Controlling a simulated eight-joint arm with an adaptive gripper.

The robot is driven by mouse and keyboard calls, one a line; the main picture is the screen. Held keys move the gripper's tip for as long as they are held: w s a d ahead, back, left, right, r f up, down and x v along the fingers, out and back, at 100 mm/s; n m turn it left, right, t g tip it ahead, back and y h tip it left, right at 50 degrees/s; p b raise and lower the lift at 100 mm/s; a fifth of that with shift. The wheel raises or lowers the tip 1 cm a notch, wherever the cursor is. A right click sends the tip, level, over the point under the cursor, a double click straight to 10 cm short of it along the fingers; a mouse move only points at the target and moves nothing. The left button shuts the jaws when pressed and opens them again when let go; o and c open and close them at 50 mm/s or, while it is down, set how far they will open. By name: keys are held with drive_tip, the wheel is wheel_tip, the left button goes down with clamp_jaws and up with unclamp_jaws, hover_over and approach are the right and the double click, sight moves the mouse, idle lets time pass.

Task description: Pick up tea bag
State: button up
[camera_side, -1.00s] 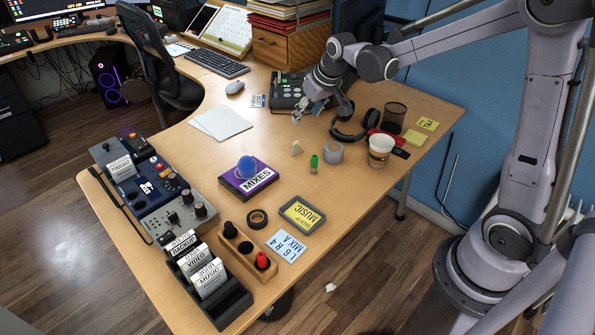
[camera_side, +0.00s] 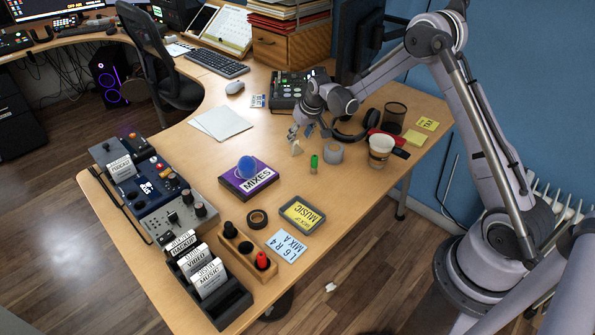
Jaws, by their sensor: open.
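The tea bag appears to be the small pale, pointed piece (camera_side: 297,149) standing on the desk, left of the grey tape roll (camera_side: 332,153). My gripper (camera_side: 300,133) is open, just above and behind the tea bag in the picture. Its fingers are small in this view, and I cannot tell whether they touch the tea bag. Nothing shows between the fingers.
A green-capped item (camera_side: 314,164) stands close by on the right. Headphones (camera_side: 350,132), a cup (camera_side: 380,150) and a mesh pen holder (camera_side: 394,116) stand further right. A purple box (camera_side: 236,185) with a blue ball lies left. The desk between is clear.

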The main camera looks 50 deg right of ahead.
sight(296, 142)
drive_tip(key=shift+x, duration=2.95)
drive_tip(key=shift+w, duration=0.1)
drive_tip(key=c, duration=0.7)
